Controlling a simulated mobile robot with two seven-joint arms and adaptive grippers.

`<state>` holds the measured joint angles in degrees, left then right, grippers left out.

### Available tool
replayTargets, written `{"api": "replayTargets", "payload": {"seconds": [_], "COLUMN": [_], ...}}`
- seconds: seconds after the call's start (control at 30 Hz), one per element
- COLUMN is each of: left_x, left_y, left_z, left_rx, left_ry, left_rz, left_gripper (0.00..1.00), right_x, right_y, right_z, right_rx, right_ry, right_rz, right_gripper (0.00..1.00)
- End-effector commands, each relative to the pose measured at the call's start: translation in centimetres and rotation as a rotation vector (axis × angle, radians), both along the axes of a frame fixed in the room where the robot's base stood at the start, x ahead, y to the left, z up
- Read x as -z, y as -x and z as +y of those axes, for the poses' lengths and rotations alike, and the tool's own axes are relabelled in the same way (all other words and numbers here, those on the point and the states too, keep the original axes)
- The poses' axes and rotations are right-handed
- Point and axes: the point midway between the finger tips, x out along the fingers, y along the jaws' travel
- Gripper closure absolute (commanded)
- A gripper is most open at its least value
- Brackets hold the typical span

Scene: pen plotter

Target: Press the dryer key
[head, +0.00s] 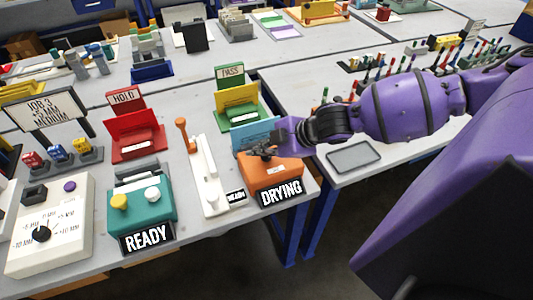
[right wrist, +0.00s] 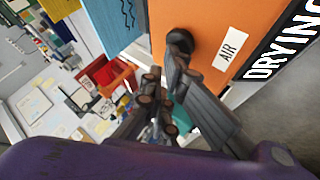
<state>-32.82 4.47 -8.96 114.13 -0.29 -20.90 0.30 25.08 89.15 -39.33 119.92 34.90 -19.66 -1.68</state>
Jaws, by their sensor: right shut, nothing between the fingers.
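The dryer is an orange box (head: 285,167) with a black DRYING sign (head: 281,191) on its front, near the table's right front corner. In the right wrist view its orange top (right wrist: 217,22) fills the upper middle, with a white AIR label (right wrist: 230,48) beside a round black key (right wrist: 180,41). My right gripper (head: 264,152) is shut and empty over the dryer's top. In the right wrist view its fingertips (right wrist: 170,70) overlap the key's lower edge; I cannot tell whether they touch it. In the head view the gripper hides the key. My left gripper is out of view.
A white lever unit (head: 207,178) with an orange handle stands left of the dryer. Further left are a teal READY box (head: 142,208) and a white dial box (head: 50,225). A blue card (head: 256,134) stands behind the dryer. A grey tray (head: 353,156) lies to the right.

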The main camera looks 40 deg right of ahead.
Motion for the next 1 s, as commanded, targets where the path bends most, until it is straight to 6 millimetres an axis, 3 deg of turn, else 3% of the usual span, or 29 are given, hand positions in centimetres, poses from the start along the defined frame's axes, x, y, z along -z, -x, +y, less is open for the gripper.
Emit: {"api": "replayTargets", "payload": {"seconds": [0.27,0.8,1.0], "left_x": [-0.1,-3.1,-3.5], "left_y": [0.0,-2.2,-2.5], "left_z": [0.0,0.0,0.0], "left_rx": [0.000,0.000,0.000], "left_ry": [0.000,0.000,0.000], "left_rz": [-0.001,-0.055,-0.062], "left_gripper": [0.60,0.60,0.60], "right_x": [-0.2,-5.5,-6.1], "right_y": [0.0,-0.1,0.0], "right_z": [0.0,0.0,0.0], "right_rx": [-0.001,-0.002,-0.001], "right_ry": [-0.001,0.001,0.000], "right_rz": [0.000,-0.004,-0.002], "right_gripper": [1.00,1.00,1.00]}}
